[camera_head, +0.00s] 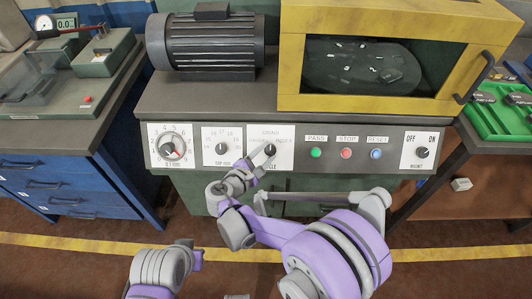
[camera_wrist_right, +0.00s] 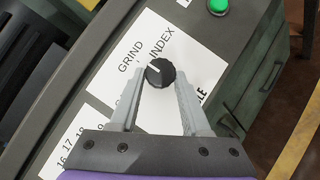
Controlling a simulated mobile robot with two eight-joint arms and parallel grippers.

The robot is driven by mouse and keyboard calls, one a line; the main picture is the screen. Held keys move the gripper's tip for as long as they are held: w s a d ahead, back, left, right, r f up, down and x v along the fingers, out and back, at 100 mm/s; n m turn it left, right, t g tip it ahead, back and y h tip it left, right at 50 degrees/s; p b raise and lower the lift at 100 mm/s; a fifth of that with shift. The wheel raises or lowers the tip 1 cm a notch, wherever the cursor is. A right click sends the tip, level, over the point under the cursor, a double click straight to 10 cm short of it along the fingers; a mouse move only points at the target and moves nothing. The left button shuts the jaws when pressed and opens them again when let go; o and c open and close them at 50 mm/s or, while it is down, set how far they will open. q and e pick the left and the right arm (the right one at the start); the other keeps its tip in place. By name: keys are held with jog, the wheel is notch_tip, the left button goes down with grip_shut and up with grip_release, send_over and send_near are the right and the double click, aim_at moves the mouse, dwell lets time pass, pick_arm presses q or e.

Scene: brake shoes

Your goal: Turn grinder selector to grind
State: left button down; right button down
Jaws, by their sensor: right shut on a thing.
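The grinder selector (camera_head: 270,149) is a round black knob on a white plate (camera_head: 283,160) on the front panel. It also shows in the right wrist view (camera_wrist_right: 160,72), where the printed words GRIND and INDEX are above it. Its white pointer mark is turned to the upper left in that view, roughly toward GRIND; the exact setting is hard to tell. My right gripper (camera_wrist_right: 158,82) has one finger on each side of the knob and is shut on it. In the head view, the right gripper (camera_head: 264,156) partly covers the plate.
Left of the selector are a second knob (camera_head: 222,148) and a larger dial (camera_head: 172,147). To the right are green (camera_head: 316,152), red (camera_head: 346,153) and blue (camera_head: 376,153) buttons and an OFF/ON knob (camera_head: 421,152). A yellow-framed window (camera_head: 290,60) stands above.

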jog(key=shift+c, duration=1.9)
grip_release()
